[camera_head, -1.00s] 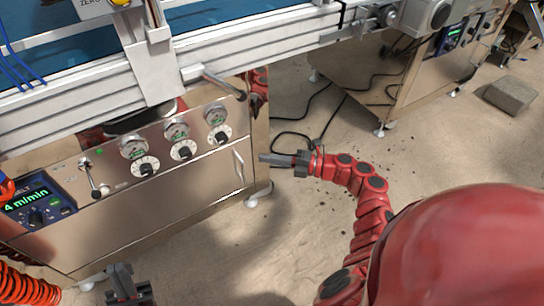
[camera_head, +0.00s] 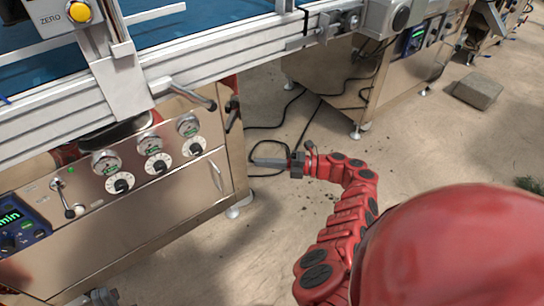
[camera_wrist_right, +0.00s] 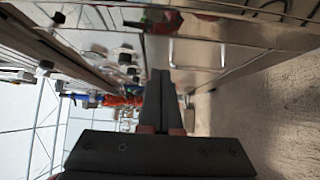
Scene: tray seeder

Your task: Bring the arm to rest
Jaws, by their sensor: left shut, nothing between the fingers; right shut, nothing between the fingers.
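My right gripper (camera_head: 258,162) is at the end of the red arm (camera_head: 345,215), right of the steel cabinet's corner in the head view. Its fingers are together with nothing between them, and floor shows around it. In the right wrist view, the dark fingers (camera_wrist_right: 160,85) are shut and empty, pointing along the steel cabinet. My left gripper (camera_head: 103,297) shows only as a small dark tip at the bottom edge of the head view. It holds nothing that I can see; the rest of it is out of frame.
The seeder's steel cabinet (camera_head: 130,235), with dials and a handle, stands left of my right gripper. A lever (camera_head: 190,95) sticks out above it. A second cabinet (camera_head: 340,80), black cables (camera_head: 310,120) and a grey block (camera_head: 478,91) are beyond.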

